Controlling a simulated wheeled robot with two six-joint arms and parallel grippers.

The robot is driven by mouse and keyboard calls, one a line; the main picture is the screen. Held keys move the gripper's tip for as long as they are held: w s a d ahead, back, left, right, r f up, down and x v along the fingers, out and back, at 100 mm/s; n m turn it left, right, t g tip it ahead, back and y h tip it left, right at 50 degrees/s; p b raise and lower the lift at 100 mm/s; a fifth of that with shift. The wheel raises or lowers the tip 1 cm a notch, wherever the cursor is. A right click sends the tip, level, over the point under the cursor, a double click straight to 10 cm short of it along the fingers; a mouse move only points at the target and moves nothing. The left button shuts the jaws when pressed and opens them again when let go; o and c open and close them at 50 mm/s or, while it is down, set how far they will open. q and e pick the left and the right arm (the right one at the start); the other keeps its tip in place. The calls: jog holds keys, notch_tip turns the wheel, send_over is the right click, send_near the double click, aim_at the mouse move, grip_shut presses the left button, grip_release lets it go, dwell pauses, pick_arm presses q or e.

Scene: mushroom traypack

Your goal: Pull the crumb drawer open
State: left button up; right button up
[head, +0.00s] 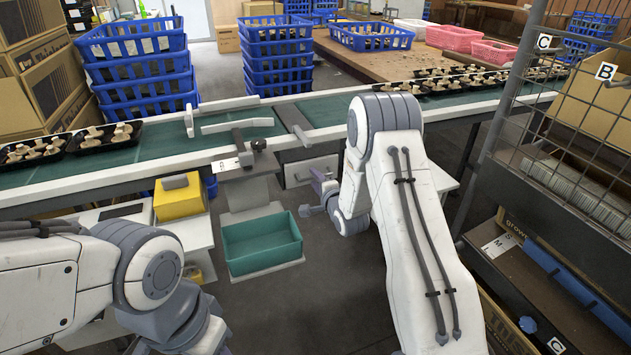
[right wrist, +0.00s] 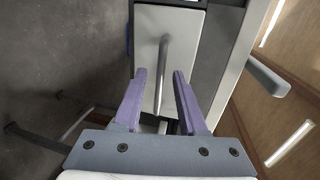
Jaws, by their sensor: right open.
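The crumb drawer (head: 305,172) is a pale front panel under the conveyor, partly hidden by my right arm. It looks shut. In the right wrist view its white front (right wrist: 148,25) carries a grey metal bar handle (right wrist: 162,68). My right gripper (head: 318,187) is in front of the drawer. In the right wrist view the two purple fingers (right wrist: 159,80) are apart, one on each side of the handle's line, and not closed on it. Whether they touch it I cannot tell. My left arm comes in at the lower left; its gripper is outside the picture.
A teal bin (head: 262,244) stands below and left of the drawer. A yellow box (head: 180,197) is further left. The conveyor (head: 225,143) runs above, with black mushroom trays (head: 105,138) on it. A dark rack (head: 560,285) stands close on the right.

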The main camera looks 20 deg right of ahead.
grip_shut()
dwell(1.4)
